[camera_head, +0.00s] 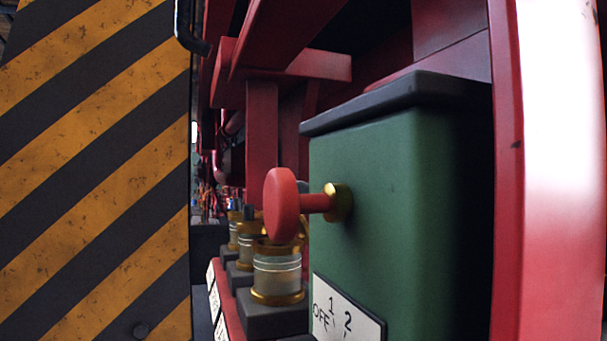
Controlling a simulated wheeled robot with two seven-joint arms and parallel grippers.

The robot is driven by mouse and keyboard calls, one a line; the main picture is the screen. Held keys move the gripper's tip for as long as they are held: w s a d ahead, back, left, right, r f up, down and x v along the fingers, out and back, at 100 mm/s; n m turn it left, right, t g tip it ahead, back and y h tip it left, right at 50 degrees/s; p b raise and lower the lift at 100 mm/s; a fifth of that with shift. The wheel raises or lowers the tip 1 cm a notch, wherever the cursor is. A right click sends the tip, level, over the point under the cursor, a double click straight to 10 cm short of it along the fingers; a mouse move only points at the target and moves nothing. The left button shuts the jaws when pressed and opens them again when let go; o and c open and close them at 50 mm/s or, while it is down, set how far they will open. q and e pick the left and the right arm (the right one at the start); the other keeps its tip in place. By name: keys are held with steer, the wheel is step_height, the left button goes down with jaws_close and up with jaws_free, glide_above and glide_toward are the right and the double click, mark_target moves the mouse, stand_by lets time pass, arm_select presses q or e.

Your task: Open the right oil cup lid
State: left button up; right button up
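A row of brass and glass oil cups stands on dark blocks in the lower middle of the head view. The nearest oil cup (277,275) shows its clear body and brass rings. Its top is partly hidden by a red knob, so I cannot tell how its lid stands. Another oil cup (247,243) and at least one more (234,229) stand behind it, with their tops partly covered or too small to judge. I cannot tell which one is the right oil cup. Neither of my grippers shows in the view.
A green box (400,200) with a dark lid fills the right middle. Its red round knob (282,203) sticks out leftward on a brass collar, above a label (345,318). A striped panel (90,170) closes the left. Red beams (262,130) stand behind.

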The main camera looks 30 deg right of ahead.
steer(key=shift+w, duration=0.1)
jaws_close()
steer(key=shift+b, duration=0.3)
stand_by(0.4)
